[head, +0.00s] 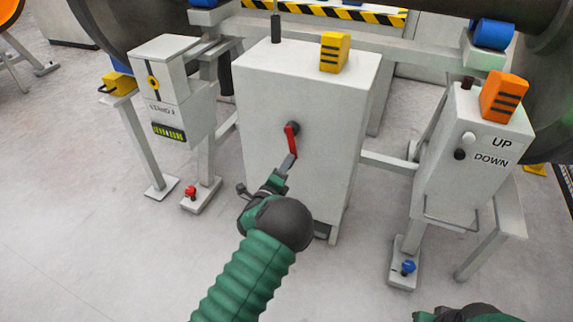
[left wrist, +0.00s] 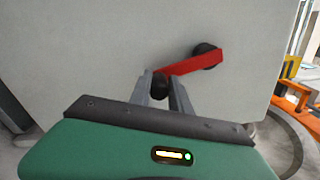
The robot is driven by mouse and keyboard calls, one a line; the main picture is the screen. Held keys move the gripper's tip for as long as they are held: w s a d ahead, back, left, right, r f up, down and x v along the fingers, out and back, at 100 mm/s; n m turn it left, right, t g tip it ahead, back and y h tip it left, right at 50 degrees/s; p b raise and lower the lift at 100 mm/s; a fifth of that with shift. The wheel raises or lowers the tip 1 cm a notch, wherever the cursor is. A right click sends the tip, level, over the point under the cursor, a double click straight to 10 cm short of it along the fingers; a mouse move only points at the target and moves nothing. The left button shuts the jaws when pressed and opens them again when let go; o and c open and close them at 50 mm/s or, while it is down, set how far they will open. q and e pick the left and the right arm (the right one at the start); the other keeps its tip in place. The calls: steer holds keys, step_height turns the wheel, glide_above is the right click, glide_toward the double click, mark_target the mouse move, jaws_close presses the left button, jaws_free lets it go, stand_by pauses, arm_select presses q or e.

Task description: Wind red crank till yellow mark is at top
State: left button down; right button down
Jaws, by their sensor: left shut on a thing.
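The red crank (head: 291,140) is on the front of the white central cabinet (head: 300,85). Its arm hangs down from a dark hub in the head view. In the left wrist view the red crank (left wrist: 193,65) runs from the hub at right to a dark knob (left wrist: 160,86) at lower left. My left gripper (head: 289,160) is shut on this knob, with a finger on each side; it also shows in the left wrist view (left wrist: 161,90).
A control box (head: 470,150) marked UP and DOWN stands at right. Red (head: 190,191) and blue (head: 408,267) knobs sit on low feet. Yellow (head: 335,52) and orange (head: 504,97) blocks sit on top of the cabinets. The floor in front is clear.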

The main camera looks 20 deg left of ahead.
arm_select(q)
steer(key=shift+s+a+f, duration=0.1)
steer(key=shift+s+f, duration=0.05)
steer(key=shift+f, duration=0.4)
steer(key=c, duration=1.3)
jaws_free()
steer(key=shift+f, duration=0.1)
steer(key=shift+o, duration=0.5)
steer(key=shift+w+a, duration=0.1)
steer(key=shift+w, duration=0.1)
steer(key=shift+r, duration=0.25)
steer(key=s+p, duration=0.6)
steer(key=s, duration=1.1)
steer(key=shift+a, duration=0.25)
steer(key=shift+f, duration=0.1)
